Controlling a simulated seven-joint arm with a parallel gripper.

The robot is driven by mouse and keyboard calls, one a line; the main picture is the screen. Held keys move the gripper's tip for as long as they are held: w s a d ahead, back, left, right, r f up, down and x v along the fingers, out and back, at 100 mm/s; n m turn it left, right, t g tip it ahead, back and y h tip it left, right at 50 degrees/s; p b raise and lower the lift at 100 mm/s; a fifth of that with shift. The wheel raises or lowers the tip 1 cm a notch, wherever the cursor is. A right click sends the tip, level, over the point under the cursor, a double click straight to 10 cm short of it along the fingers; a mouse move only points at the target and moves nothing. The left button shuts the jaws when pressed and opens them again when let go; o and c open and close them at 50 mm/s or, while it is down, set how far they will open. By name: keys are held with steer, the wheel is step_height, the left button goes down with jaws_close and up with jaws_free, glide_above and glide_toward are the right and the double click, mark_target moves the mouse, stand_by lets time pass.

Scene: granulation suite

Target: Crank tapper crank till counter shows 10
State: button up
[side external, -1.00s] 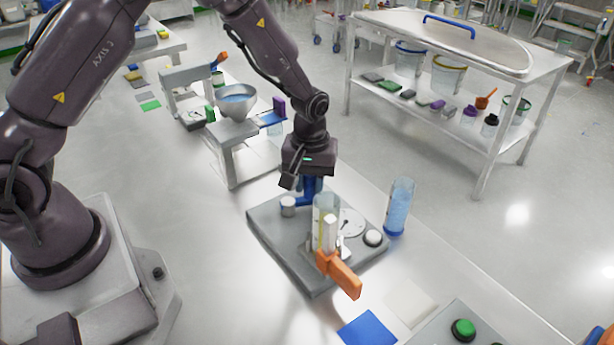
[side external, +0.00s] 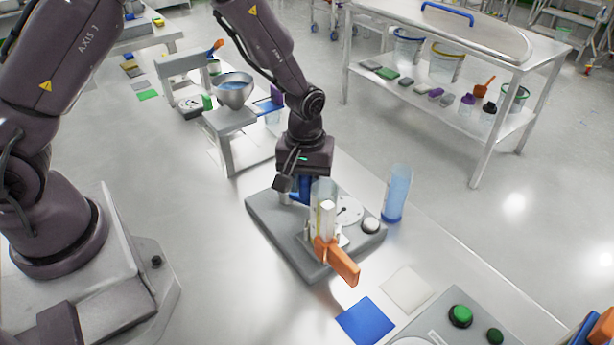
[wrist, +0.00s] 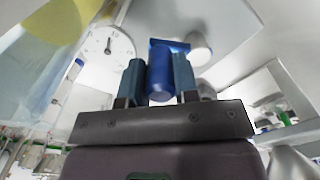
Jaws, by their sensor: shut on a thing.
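The tapper's grey base (side external: 268,222) sits on the bench in the side view. It carries a clear upright cylinder (side external: 323,200), a white round dial (side external: 348,210) and an orange handle (side external: 342,264). My gripper (side external: 302,187) is over the far left part of the base, pointing down. It is shut on the blue crank (wrist: 160,88), whose grip stands between my two fingers in the wrist view. The dial (wrist: 108,44) also shows there with a dark hand, but its reading is too small to tell. My gripper partly hides the crank in the side view.
A clear blue-based cylinder (side external: 396,193) stands right of the base. A blue mat (side external: 365,320), a pale mat (side external: 406,288) and a green button (side external: 460,316) lie nearer. A metal bowl (side external: 235,92) on a stand is behind. A white round button (side external: 370,226) is on the base.

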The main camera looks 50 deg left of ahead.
mark_target(289, 217)
steer(key=shift+s+a+f, duration=0.1)
steer(key=shift+s+a, duration=0.05)
steer(key=shift+a, duration=0.05)
steer(key=shift+s+d, duration=0.1)
steer(key=shift+s, duration=1)
steer(key=shift+s+a, duration=0.3)
steer(key=shift+s, duration=0.45)
steer(key=o, duration=0.7)
steer(key=shift+d, duration=0.1)
steer(key=shift+o, duration=0.2)
steer(key=shift+w+d+r, duration=0.1)
steer(key=shift+r, duration=0.1)
